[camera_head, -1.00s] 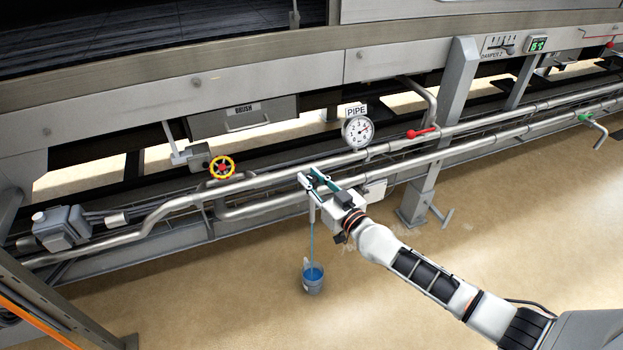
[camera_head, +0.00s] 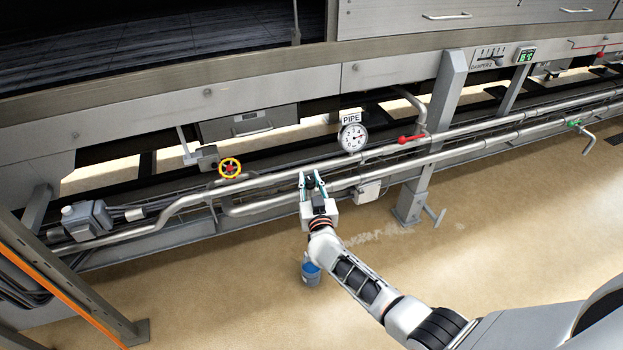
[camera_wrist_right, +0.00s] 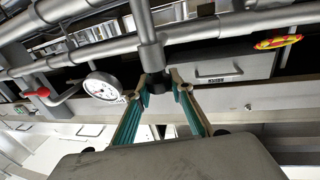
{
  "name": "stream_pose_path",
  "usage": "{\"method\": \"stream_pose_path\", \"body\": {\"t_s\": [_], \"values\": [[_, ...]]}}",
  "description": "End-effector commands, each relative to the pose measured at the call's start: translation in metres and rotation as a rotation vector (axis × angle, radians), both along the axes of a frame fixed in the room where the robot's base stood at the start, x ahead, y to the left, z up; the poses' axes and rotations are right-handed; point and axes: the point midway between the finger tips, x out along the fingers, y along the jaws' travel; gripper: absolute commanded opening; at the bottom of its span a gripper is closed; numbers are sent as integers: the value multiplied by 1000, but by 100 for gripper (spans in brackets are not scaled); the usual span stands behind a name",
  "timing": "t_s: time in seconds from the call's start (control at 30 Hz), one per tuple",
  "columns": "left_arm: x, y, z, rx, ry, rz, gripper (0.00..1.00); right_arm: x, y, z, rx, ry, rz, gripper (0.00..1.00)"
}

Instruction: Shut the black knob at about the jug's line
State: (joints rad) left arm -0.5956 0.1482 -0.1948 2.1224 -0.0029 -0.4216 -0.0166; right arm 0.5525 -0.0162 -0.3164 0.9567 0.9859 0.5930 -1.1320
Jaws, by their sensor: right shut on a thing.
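My right gripper (camera_head: 312,181) is at the lower pipe in the head view, with its arm reaching up from the lower right. In the right wrist view its two teal-sided fingers (camera_wrist_right: 157,85) are shut on the black knob (camera_wrist_right: 158,84), one finger on each side, at the end of a short pipe stub. In the head view the knob is hidden by the gripper. The jug (camera_head: 310,274), grey with blue in it, stands on the floor below, partly behind my arm. My left gripper is not in view.
A red-and-yellow handwheel (camera_head: 230,168), a PIPE gauge (camera_head: 353,137), a red lever (camera_head: 411,138) and a green-handled tap (camera_head: 575,124) sit along the pipes. A grey post (camera_head: 428,140) stands right of the gripper. The floor in front is mostly clear.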

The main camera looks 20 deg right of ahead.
Motion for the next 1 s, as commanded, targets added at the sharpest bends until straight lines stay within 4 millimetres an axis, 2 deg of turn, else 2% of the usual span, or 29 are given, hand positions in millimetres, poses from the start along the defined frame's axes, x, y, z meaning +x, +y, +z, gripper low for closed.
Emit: {"method": "stream_pose_path", "body": {"t_s": [0.03, 0.2, 0.53, 0.57, 0.6, 0.63, 1.0], "values": [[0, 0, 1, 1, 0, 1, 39, 2, -1, 5, 4, -6, -29, 0], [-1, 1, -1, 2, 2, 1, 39, 1, -1, 3, 3, -3, -81, 0], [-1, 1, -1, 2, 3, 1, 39, 0, -1, 2, 0, -3, -87, 0], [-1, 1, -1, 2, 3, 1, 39, 0, -1, 2, 0, -2, -87, 27], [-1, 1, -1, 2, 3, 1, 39, 0, -1, 2, 0, -2, -87, 37], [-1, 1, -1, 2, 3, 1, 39, 0, -1, 2, 0, -2, -87, 39], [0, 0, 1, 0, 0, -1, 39, -2, 1, 0, 1, 0, -84, 39]]}}
